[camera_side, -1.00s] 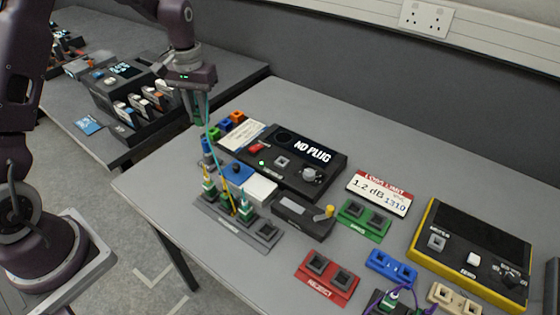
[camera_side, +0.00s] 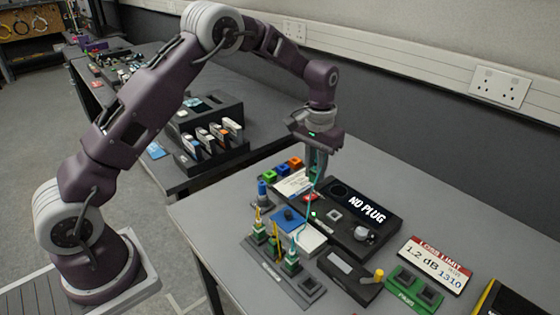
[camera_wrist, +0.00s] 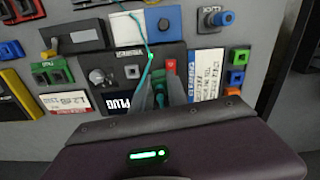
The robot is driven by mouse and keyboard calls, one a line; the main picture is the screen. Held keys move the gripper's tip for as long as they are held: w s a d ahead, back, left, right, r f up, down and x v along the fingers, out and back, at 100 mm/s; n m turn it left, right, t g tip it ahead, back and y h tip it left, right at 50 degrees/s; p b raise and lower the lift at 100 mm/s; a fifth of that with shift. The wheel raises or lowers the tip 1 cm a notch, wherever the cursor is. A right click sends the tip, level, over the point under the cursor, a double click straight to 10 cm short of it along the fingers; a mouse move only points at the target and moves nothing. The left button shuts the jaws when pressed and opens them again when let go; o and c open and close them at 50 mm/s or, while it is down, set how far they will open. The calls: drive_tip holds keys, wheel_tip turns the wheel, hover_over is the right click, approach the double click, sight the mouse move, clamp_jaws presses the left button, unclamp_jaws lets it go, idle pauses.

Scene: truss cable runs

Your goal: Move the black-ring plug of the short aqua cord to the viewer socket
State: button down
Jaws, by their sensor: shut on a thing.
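My gripper (camera_side: 316,172) is shut on a green plug, which shows between the fingers in the wrist view (camera_wrist: 160,82). Its black ring cannot be made out. The aqua cord (camera_side: 306,208) hangs from it to a green plug (camera_side: 292,262) standing in the grey block (camera_side: 270,278). The viewer (camera_side: 380,234) is the black box whose display reads NO PLUG. Its square grey socket (camera_side: 333,215) looks empty and also shows in the wrist view (camera_wrist: 131,72). My gripper is above the viewer's back left part, near the red switch (camera_wrist: 170,66), apart from the socket.
Other upright plugs with yellow cords (camera_side: 259,230) stand in the grey block. A dark box with a yellow knob (camera_side: 350,275), a white block (camera_side: 311,238) and a green socket block (camera_side: 414,288) are nearby. A LOSS LIMIT card (camera_side: 436,262) lies right of the viewer.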

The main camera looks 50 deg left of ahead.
drive_tip(key=w+d+m, duration=0.1)
drive_tip(key=w+d, duration=0.1)
drive_tip(key=d, duration=0.5)
drive_tip(key=shift+s+a+f, duration=0.1)
drive_tip(key=shift+f, duration=1.55)
drive_tip(key=shift+s+a+f, duration=0.1)
drive_tip(key=shift+f, duration=1.5)
drive_tip(key=shift+f, duration=0.8)
drive_tip(key=c, duration=1.2)
unclamp_jaws()
drive_tip(key=shift+r, duration=2.5)
